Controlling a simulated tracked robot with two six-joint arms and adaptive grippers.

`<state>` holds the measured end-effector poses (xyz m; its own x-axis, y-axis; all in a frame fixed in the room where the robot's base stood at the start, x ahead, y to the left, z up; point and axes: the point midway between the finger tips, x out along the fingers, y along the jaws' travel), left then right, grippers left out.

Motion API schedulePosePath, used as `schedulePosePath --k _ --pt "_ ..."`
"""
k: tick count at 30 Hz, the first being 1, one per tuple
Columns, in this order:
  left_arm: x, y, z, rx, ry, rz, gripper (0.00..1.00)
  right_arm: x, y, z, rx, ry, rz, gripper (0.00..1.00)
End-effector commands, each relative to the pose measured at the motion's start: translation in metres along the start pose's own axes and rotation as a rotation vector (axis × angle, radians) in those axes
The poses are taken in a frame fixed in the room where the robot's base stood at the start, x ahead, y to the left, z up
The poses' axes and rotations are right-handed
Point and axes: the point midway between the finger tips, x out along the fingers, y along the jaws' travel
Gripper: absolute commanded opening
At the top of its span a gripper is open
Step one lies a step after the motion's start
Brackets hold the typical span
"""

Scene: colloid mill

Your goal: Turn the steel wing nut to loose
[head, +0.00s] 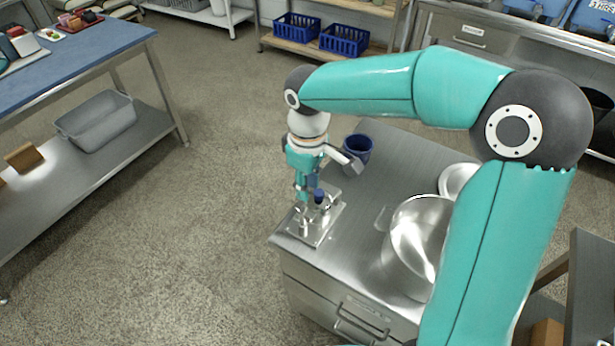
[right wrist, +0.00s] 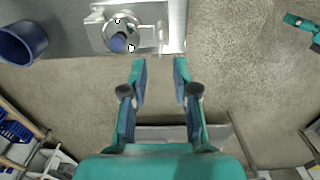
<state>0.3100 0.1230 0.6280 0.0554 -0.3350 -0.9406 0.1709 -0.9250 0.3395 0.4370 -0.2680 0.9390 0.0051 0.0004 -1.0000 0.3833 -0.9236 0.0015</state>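A small steel plate fixture (head: 316,230) sits at the left corner of the steel bench, with a round steel part and a blue-topped piece (head: 319,195) on it. It also shows at the top of the right wrist view (right wrist: 98,30). I cannot clearly make out the steel wing nut; a small bright steel part stands at the plate's edge nearest my fingers. My right gripper (head: 303,203) points down over the plate. In the right wrist view its fingers (right wrist: 160,66) are apart with nothing between them. A teal part of mine, perhaps the left gripper (right wrist: 300,22), shows at the right edge, too small to read.
A blue cup (head: 358,149) stands behind the fixture. A large steel bowl (head: 415,240) and a smaller pale dish (head: 456,178) stand to its right. The bench edge is close on the left, with open floor beyond. A blue-topped table (head: 75,48) is at far left.

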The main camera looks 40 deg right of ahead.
Motion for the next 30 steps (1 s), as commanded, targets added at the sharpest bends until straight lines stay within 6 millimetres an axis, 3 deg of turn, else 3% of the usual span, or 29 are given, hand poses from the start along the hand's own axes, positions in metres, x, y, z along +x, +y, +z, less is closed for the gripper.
schedulePosePath --k 6,16,24,30 --pt "0.0 0.0 0.0 0.0 0.0 0.0 0.4 -0.017 0.0 -0.001 0.0 0.001 0.0 0.29" --pt "-0.001 0.0 0.0 0.0 0.0 0.0 0.4 -0.02 0.0 -0.002 0.003 0.0 0.0 0.29" --pt "-0.016 0.006 0.0 0.0 0.0 0.0 0.4 -0.065 0.001 -0.031 0.126 -0.003 -0.001 0.29" --pt "-0.014 0.005 0.0 0.0 0.0 0.0 0.4 -0.053 0.001 -0.032 0.14 -0.009 -0.002 0.29"
